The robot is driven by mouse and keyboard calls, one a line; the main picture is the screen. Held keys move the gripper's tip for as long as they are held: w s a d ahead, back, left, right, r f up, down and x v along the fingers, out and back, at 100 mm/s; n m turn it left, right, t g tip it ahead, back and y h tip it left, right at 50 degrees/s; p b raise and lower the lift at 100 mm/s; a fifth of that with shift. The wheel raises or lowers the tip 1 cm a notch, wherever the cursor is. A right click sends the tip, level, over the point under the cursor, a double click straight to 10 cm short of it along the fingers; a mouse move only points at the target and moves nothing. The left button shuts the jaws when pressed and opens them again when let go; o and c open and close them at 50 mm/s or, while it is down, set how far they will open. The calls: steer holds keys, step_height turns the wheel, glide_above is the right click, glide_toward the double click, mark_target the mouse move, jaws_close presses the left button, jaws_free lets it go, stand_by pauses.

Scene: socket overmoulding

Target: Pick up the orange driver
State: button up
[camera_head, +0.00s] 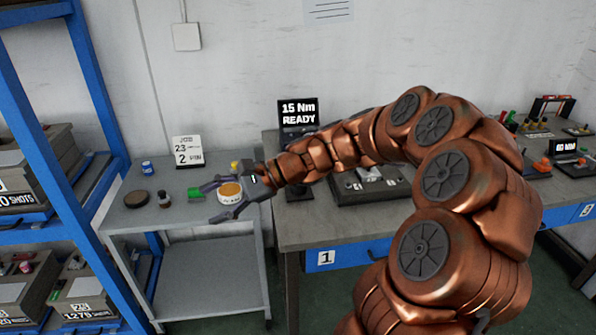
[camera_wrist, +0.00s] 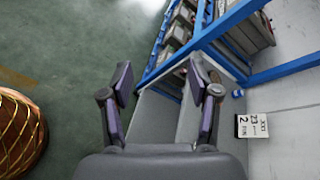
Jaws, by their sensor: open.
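I cannot make out an orange driver for certain. Small orange-red items (camera_head: 542,164) sit on the right workbench in the head view, too small to identify. My gripper (camera_head: 216,201) is open over the grey cart at the left, its fingers pointing left. It also shows in the wrist view (camera_wrist: 160,85), with nothing between its fingers. A white tub with an orange-yellow top (camera_head: 230,190) appears between or behind the fingers in the head view. I cannot tell whether they touch it.
The grey cart (camera_head: 170,215) also holds a green block (camera_head: 195,193), a dark bottle (camera_head: 164,200), a blue-white can (camera_head: 147,168) and a sign card (camera_head: 187,150). A blue shelf rack (camera_head: 88,80) stands left. The workbench (camera_head: 300,226) carries a "15 Nm READY" display (camera_head: 298,112).

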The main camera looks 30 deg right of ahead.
steer(key=w+d+f+m+t+b, duration=0.15)
steer(key=w+d+m+t, duration=0.55)
steer(key=d, duration=0.8)
steer(key=w+d+f+m+t+h, duration=0.1)
steer(key=d+f+m+t+h, duration=0.15)
steer(key=d, duration=0.35)
steer(key=w+d+f+m+t+h, duration=0.1)
steer(key=d+m, duration=0.3)
steer(key=d, duration=0.3)
steer(key=w+d+f+m+t+h, duration=0.1)
steer(key=d+f+m+h, duration=0.15)
steer(key=d, duration=0.35)
steer(key=shift+m, duration=0.3)
steer(key=shift+p+x, duration=0.4)
steer(key=shift+x, duration=3.25)
steer(key=shift+a+r, duration=0.2)
steer(key=shift+r, duration=0.05)
steer(key=shift+c, duration=0.4)
jaws_close()
